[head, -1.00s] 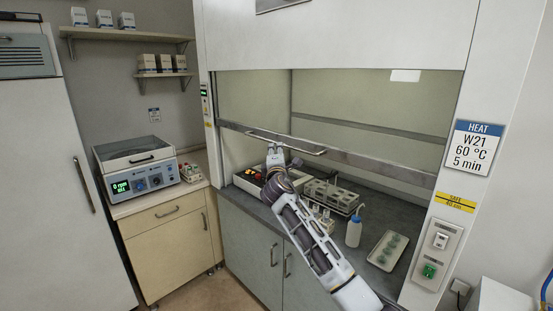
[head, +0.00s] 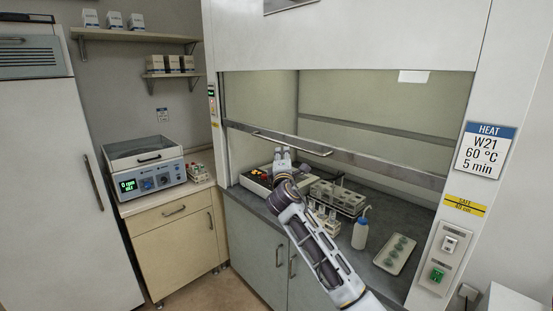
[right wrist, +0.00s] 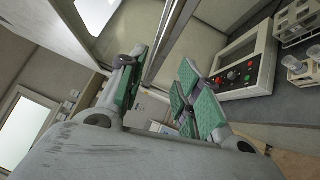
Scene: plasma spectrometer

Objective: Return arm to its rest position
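My right arm reaches in from the lower right in the head view. Its right gripper (head: 283,156) is at the fume hood opening, just below the sash handle (head: 291,143). In the right wrist view the right gripper (right wrist: 160,95) has its two green-padded fingers spread apart with nothing between them. My left gripper is not in either view.
The fume hood's sash is partly raised. On its worktop are a control box with coloured buttons (right wrist: 242,65), racks (head: 337,198), a wash bottle (head: 361,229) and a tray (head: 395,254). A centrifuge (head: 145,168) stands on the cabinet at left.

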